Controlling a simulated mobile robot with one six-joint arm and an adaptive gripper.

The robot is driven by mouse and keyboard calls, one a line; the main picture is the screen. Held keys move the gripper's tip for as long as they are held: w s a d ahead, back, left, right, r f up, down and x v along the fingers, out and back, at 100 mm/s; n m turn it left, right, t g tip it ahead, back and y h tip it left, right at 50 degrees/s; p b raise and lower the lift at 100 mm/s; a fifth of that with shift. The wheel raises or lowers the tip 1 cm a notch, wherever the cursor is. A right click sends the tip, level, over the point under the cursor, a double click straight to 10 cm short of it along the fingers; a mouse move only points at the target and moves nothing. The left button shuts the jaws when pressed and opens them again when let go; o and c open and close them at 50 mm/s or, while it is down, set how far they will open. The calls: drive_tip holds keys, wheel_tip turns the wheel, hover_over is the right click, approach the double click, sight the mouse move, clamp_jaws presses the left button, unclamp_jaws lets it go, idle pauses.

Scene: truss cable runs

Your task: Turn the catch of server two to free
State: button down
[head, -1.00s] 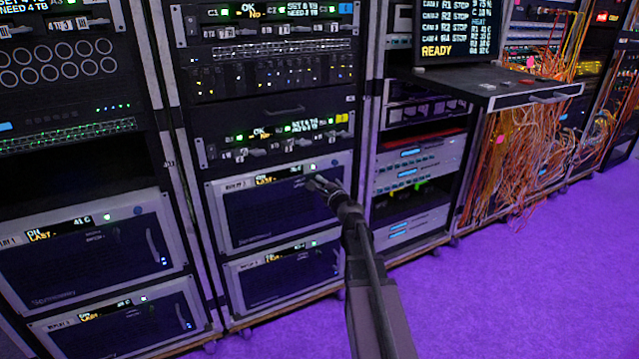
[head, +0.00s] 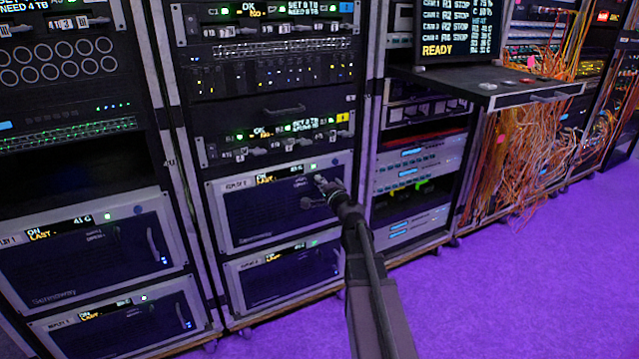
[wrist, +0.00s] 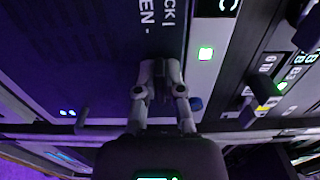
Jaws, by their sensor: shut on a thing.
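The server (head: 270,215) with a label that seems to read REPLAY 2 is the upper dark-fronted unit low in the middle rack. Its display strip (head: 285,175) shows ON and LAST, with a green light beside it. My gripper (head: 318,190) is at the upper right of its front. In the wrist view my gripper (wrist: 158,90) has its two fingers closed around a small dark catch (wrist: 160,84) on the panel. Sideways lettering (wrist: 157,20), partly cut off, ends in CK and EN beside it. The fingers hide most of the catch, so its exact angle cannot be told.
A similar server (head: 285,275) sits directly below, and two more stand in the left rack (head: 90,250). A shelf (head: 490,90) with a READY screen juts out at the right, with orange cables (head: 520,160) hanging under it. Purple floor (head: 510,290) is open at the lower right.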

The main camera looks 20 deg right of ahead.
drive_tip(key=shift+w, duration=0.1)
drive_tip(key=c, duration=0.8)
unclamp_jaws()
drive_tip(key=shift+o, duration=0.2)
drive_tip(key=shift+s, duration=0.2)
drive_tip(key=s, duration=1.1)
drive_tip(key=shift+s+d, duration=0.15)
drive_tip(key=shift+s, duration=0.2)
